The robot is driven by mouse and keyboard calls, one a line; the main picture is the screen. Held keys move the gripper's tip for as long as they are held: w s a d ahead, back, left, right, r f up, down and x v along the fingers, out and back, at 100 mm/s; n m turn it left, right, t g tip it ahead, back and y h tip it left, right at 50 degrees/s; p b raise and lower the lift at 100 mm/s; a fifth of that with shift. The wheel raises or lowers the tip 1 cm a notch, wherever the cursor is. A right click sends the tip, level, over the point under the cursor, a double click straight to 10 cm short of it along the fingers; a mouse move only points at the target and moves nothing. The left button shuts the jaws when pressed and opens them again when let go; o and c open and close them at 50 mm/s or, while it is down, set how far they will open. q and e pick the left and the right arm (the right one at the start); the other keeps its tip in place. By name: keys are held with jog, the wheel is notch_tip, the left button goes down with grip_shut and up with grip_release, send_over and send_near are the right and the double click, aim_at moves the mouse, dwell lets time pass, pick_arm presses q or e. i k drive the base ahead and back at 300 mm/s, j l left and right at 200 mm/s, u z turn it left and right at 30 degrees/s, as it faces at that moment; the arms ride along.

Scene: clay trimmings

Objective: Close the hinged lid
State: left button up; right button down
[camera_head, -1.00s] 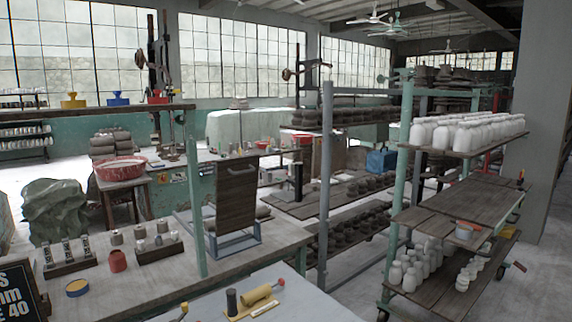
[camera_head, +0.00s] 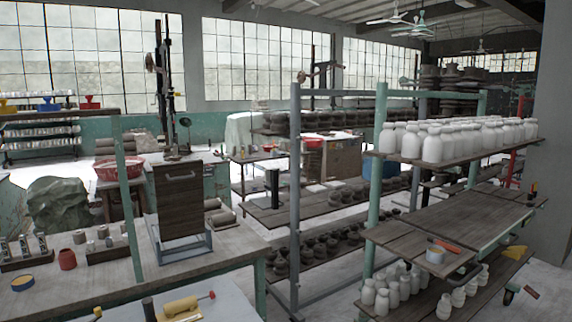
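The hinged lid (camera_head: 180,197) appears to be the dark brown wooden panel with a small handle near its top. It stands nearly upright, raised above a low blue-grey open frame (camera_head: 183,249) on the workbench. The hinge itself is too small to make out. Neither of my grippers is in the head view, so their place relative to the lid does not show.
A green post (camera_head: 128,205) rises just left of the lid. Small pots and a red cup (camera_head: 67,260) stand on the bench (camera_head: 95,287). A yellow roller (camera_head: 181,306) lies on the pale table in front. Shelving with white bottles (camera_head: 437,148) stands at right.

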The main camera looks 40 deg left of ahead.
aim_at(179, 186)
jog(key=i+l, duration=0.2)
jog(key=i, duration=0.2)
jog(key=i+l+z, duration=0.15)
jog(key=i, duration=0.25)
jog(key=i+l, duration=0.15)
jog(key=i, duration=0.25)
jog(key=i+u, duration=0.25)
jog(key=u, duration=0.2)
jog(key=i+u, duration=0.2)
jog(key=u, duration=0.2)
jog(key=i+l+u, duration=0.15)
jog(key=u, duration=0.3)
jog(key=i+l+u, duration=0.25)
jog(key=u, duration=0.2)
